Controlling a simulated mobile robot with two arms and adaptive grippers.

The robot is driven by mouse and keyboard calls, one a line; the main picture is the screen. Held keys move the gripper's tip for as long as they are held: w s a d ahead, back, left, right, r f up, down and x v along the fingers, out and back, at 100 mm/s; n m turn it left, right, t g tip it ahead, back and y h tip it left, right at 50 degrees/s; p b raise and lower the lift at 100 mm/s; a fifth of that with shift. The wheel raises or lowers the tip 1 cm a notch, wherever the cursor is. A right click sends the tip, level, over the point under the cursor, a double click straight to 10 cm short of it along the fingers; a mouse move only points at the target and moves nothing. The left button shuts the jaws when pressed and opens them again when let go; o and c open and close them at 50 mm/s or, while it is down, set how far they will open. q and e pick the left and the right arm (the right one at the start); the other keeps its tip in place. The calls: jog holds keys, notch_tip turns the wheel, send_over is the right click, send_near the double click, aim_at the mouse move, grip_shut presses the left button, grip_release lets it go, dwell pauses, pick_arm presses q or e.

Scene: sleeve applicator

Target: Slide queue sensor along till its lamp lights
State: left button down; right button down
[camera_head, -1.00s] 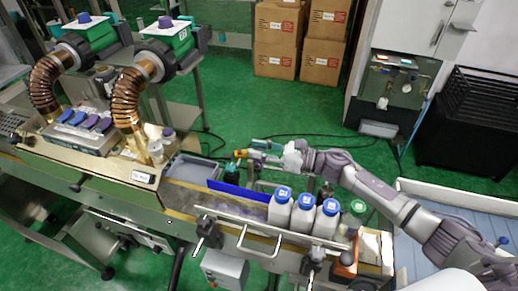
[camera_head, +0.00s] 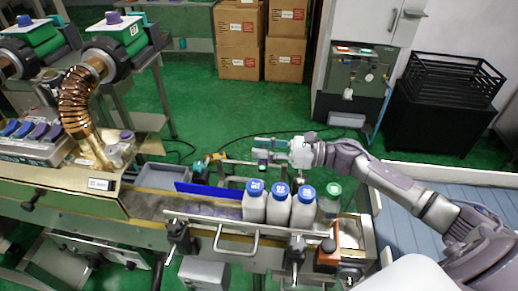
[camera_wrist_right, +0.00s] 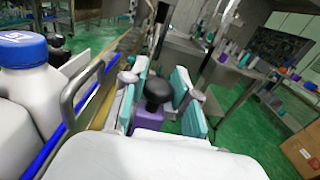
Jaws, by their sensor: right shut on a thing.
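My right gripper (camera_head: 268,147) reaches in from the right behind the bottle row in the head view. In the right wrist view its teal finger pads (camera_wrist_right: 163,97) close on a purple block with a black knob (camera_wrist_right: 157,92), which I take to be the queue sensor. In the head view the dark sensor body (camera_head: 262,162) shows small below the fingers, partly hidden. I cannot make out a lit lamp. White bottles with blue caps (camera_head: 278,207) stand upright on the conveyor in front. My left gripper is out of view.
A blue guide strip (camera_head: 208,191) runs along the conveyor left of the bottles. A green-capped bottle (camera_head: 333,190) stands at the row's right end. A metal rail with a handle (camera_head: 238,238) lines the near side. A grey tray (camera_head: 165,176) sits further left.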

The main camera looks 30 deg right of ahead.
jog(key=c, duration=0.9)
grip_release()
jog(key=shift+o, duration=0.2)
jog(key=shift+a, duration=0.1)
jog(key=v, duration=1.1)
jog(key=shift+f, duration=0.1)
jog(key=shift+s+d, duration=0.25)
jog(key=shift+d, duration=0.2)
